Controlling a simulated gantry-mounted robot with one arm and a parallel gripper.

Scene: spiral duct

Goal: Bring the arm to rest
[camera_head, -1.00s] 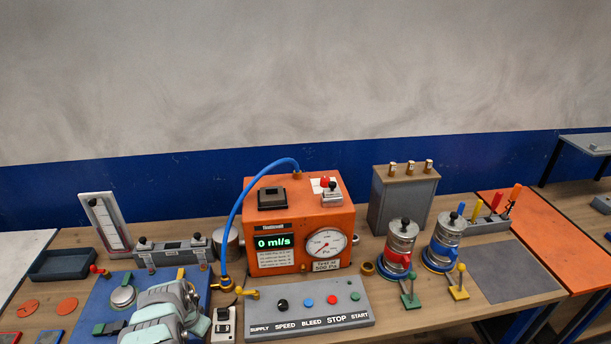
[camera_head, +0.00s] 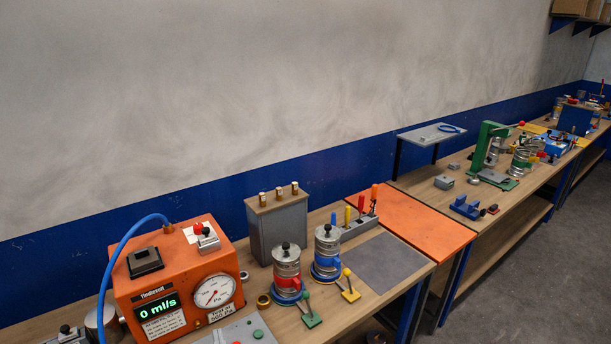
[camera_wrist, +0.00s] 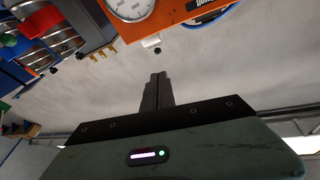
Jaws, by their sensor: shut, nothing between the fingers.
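My gripper (camera_wrist: 155,93) shows in the wrist view as two dark fingers lying together, with nothing between them. It points toward open air in front of the pale wall, and the bench gear appears upside down along the top of that view. The arm and gripper are not in the head view. The orange test unit (camera_head: 176,279) reads 0 ml/s on its display and has a round dial. The same orange unit shows at the top of the wrist view (camera_wrist: 165,22).
Two metal canisters, one with a red band (camera_head: 287,270) and one with a blue band (camera_head: 327,252), stand right of the unit. A grey box (camera_head: 278,230) stands behind them. An orange mat (camera_head: 412,222) and a grey mat (camera_head: 376,262) lie bare. More benches run to the right.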

